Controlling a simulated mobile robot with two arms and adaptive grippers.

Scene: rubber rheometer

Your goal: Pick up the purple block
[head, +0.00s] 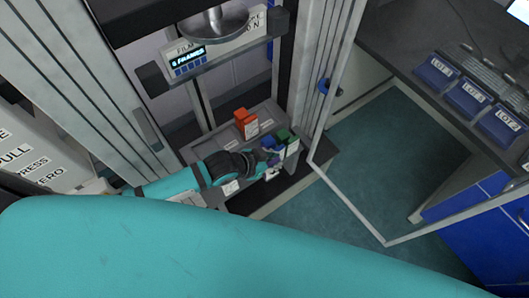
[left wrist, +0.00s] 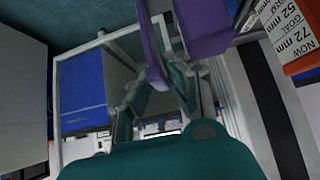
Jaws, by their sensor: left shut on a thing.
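The purple block (left wrist: 203,28) shows at the top of the left wrist view, with a purple strip running down between my gripper's fingers. My left gripper (left wrist: 158,88) is shut on it. In the head view, my left gripper (head: 270,159) is over the front right of the grey machine shelf. Only a little purple (head: 274,161) shows there at the fingertips, so the block is mostly hidden. I cannot tell whether it still touches the shelf. My right gripper is not in view.
An orange block (head: 241,118) with a white label stands behind my gripper. A blue block (head: 268,144) and a green block (head: 284,135) are close beside it. A clear framed door (head: 352,205) stands open at the right. Blue labelled bins (head: 437,73) sit on the dark bench.

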